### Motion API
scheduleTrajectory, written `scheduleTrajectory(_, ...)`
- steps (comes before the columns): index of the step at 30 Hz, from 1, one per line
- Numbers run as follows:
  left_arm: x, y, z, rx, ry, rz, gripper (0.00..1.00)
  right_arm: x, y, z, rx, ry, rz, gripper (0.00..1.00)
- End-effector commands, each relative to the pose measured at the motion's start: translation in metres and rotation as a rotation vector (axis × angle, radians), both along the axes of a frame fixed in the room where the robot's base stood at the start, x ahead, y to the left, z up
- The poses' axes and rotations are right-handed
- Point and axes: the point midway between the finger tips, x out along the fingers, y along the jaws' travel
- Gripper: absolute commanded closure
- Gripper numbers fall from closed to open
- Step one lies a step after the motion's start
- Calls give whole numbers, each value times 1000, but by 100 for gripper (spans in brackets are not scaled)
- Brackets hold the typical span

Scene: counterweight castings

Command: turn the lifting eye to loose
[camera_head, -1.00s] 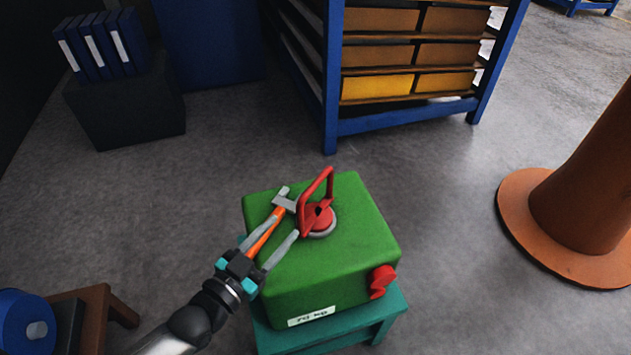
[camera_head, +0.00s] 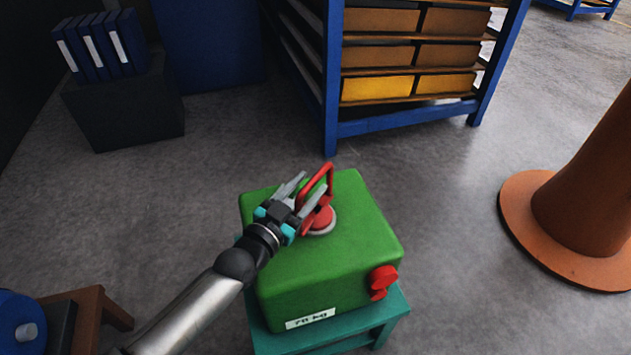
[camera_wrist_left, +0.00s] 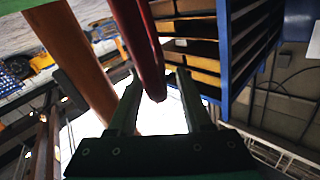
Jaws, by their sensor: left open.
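The red lifting eye (camera_head: 320,216), an upright loop on a round base, stands on top of the green casting (camera_head: 350,235). My left gripper (camera_head: 312,182) is open at the loop, its fingers pointing up and right in the head view. In the left wrist view the red bar of the eye (camera_wrist_left: 140,45) comes down between the two open fingers (camera_wrist_left: 160,92); I cannot tell whether either finger touches it. The gripper covers part of the eye. My right gripper is in neither view.
The casting sits on a teal stool (camera_head: 395,312) and has a red knob (camera_head: 381,281) on its side. An orange column with a wide foot (camera_head: 530,225) stands right. A blue rack (camera_head: 400,124) stands behind; a brown table (camera_head: 100,305) is lower left.

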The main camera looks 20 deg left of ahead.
Motion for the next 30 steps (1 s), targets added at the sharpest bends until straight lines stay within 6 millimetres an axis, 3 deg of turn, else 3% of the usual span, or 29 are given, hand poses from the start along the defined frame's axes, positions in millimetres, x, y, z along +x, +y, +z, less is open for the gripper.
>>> scheduleTrajectory(9, 27, -8, -1, 0, 0, 0, 50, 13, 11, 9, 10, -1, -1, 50)
scheduleTrajectory(21, 31, -9, 0, 0, 0, -1, 52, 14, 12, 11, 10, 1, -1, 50)
scheduleTrajectory(30, 30, -9, 0, 0, 0, 0, 85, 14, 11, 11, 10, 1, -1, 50)
